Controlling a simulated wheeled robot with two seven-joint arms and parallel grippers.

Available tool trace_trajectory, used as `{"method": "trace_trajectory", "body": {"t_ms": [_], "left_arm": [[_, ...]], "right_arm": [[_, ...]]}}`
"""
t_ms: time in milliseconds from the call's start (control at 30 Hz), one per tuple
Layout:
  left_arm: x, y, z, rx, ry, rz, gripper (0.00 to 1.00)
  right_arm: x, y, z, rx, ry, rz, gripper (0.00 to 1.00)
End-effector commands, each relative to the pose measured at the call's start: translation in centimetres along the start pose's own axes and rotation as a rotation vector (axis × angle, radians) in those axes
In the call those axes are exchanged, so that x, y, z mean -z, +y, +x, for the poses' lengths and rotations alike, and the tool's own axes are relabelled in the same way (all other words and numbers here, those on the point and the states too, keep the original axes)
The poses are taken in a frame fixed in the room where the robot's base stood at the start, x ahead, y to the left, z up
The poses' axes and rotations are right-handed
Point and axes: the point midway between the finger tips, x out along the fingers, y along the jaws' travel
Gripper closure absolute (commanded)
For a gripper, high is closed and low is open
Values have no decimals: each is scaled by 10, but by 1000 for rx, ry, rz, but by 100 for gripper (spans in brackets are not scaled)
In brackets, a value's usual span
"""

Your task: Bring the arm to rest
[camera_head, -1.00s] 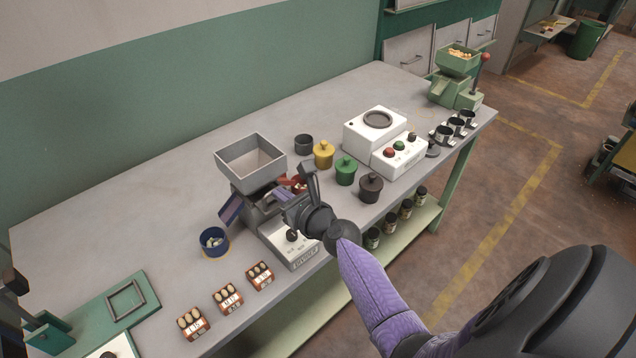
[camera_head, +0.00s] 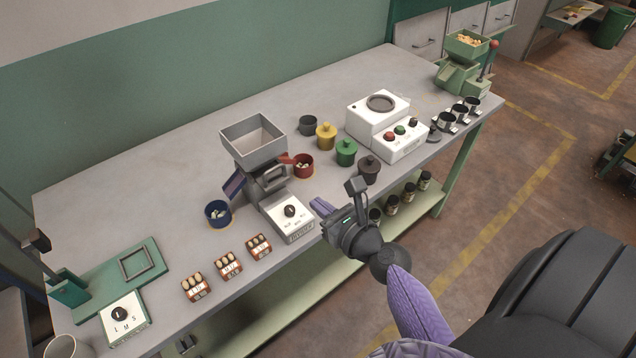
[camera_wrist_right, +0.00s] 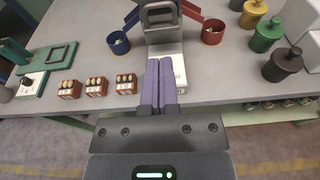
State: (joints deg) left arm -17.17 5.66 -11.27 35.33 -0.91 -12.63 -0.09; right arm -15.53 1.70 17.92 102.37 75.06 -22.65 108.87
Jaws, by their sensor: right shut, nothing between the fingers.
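My right gripper (camera_head: 322,208) is shut and empty, with its purple fingers together. In the head view it hangs just off the front edge of the table (camera_head: 110,205), right of the grey hopper machine's white control box (camera_head: 289,213). In the right wrist view the shut fingers (camera_wrist_right: 158,82) point at the machine. The grey hopper (camera_head: 254,142) stands on the table with a blue cup (camera_head: 217,213) under its left chute and a red cup (camera_head: 302,166) at its right one; both cups hold pale pieces. My left gripper is not in view.
Several labelled nut blocks (camera_head: 228,265) line the front edge. A green fixture (camera_head: 110,275) is at left. Lidded pots (camera_head: 346,152), a white button box (camera_head: 378,118) and a green hopper (camera_head: 462,65) stand to the right. The floor in front (camera_head: 500,190) is clear.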

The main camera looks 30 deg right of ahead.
Motion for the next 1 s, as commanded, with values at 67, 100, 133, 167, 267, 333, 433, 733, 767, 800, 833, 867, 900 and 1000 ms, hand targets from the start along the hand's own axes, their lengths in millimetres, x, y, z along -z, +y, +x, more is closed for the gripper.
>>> {"method": "trace_trajectory", "body": {"t_ms": [67, 100, 133, 167, 267, 333, 433, 733, 767, 800, 833, 867, 900, 1000], "left_arm": [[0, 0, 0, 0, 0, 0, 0], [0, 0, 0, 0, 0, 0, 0], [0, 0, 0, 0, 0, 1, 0], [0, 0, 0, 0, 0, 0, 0], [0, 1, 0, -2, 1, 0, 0], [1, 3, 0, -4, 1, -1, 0], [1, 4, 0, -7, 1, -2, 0], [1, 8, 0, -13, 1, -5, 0], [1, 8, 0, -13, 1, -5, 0], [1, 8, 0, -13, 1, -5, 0], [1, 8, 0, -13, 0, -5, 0], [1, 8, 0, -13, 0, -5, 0], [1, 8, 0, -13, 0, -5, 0], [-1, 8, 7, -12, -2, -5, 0]], "right_arm": [[0, 0, -3, 0, 0, 0, 100], [0, 0, -4, 0, 0, 0, 100], [0, 1, -4, -4, 1, -7, 100], [0, 4, -4, -17, 6, -36, 100], [3, 40, -11, -180, 51, -409, 100], [12, 74, -25, -372, 82, -838, 100], [31, 106, -53, -640, 87, -1406, 100], [58, 114, -127, -1298, -3, -2442, 100], [58, 112, -133, -1364, -18, -2513, 100], [58, 108, -143, -1456, -35, -2598, 100], [57, 105, -149, -1525, -50, -2658, 100], [56, 102, -156, 1590, 63, 2701, 100], [56, 98, -165, 1580, 78, 2588, 100], [96, 99, -150, 1614, 78, 2585, 100]]}}
